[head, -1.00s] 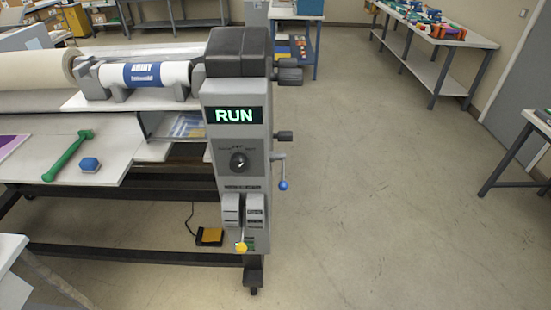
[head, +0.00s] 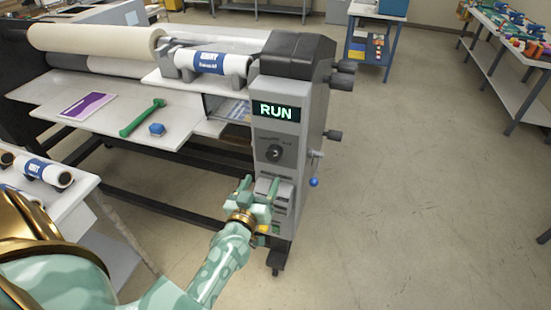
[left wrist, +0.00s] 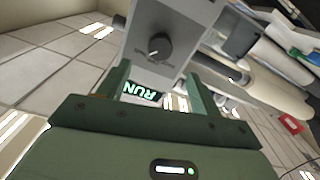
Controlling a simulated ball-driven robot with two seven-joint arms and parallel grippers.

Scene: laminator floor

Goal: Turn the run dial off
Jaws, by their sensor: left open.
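The run dial (head: 274,153) is a dark round knob on the front of the laminator's grey end panel (head: 272,88). The lit display (head: 276,112) above it reads RUN in green. My left gripper (head: 260,186) is open and empty, in front of the panel and lower in the picture than the dial, apart from it. In the left wrist view the dial (left wrist: 159,46) appears beyond the open fingers (left wrist: 155,76), with its pointer mark visible. The display shows inverted between the fingers. My right gripper is not in view.
Lower switches are partly hidden behind my gripper. Floor to the right is clear.

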